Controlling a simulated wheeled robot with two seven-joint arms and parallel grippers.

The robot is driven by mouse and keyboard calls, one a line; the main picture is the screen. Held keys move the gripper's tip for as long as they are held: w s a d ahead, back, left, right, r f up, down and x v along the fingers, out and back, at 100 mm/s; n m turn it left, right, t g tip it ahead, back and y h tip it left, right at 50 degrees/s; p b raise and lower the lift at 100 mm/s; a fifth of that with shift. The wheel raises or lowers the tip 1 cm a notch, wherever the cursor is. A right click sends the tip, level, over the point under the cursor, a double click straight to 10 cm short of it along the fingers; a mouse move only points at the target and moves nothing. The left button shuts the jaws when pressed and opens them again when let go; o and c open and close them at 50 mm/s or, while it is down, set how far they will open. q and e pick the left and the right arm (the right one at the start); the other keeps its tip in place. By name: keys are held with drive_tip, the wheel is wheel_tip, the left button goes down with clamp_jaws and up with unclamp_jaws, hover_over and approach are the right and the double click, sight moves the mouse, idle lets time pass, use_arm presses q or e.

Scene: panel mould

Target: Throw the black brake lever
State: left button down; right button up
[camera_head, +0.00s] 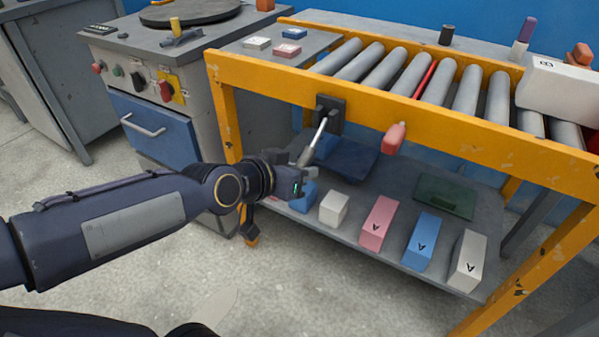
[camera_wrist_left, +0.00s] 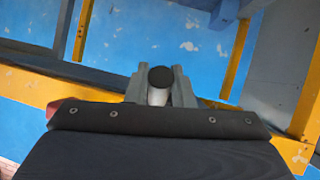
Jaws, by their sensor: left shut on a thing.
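The black brake lever has a black bracket (camera_head: 330,112) on the yellow front rail of the roller table. Its pale metal rod (camera_head: 318,135) slants down and left from the bracket to my left gripper (camera_head: 304,160). In the left wrist view, the gripper's grey fingers (camera_wrist_left: 160,88) are closed on either side of a pale shaft with a round black end (camera_wrist_left: 160,76). My left gripper is shut on the lever near its lower end. The fingers hide part of the lever's grip.
A red handle (camera_head: 394,138) hangs from the same rail, right of the lever. Several coloured blocks, including a pink one (camera_head: 379,222), stand on the lower shelf (camera_head: 345,245). A grey cabinet with a blue drawer (camera_head: 155,135) is at the left.

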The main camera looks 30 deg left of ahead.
use_arm(q)
drive_tip(key=shift+f, duration=0.1)
drive_tip(key=c, duration=1.3)
unclamp_jaws()
drive_tip(key=shift+o, duration=0.2)
drive_tip(key=p+v, duration=0.3)
drive_tip(key=v, duration=0.4)
drive_tip(key=shift+s, duration=0.3)
drive_tip(key=shift+a, duration=0.1)
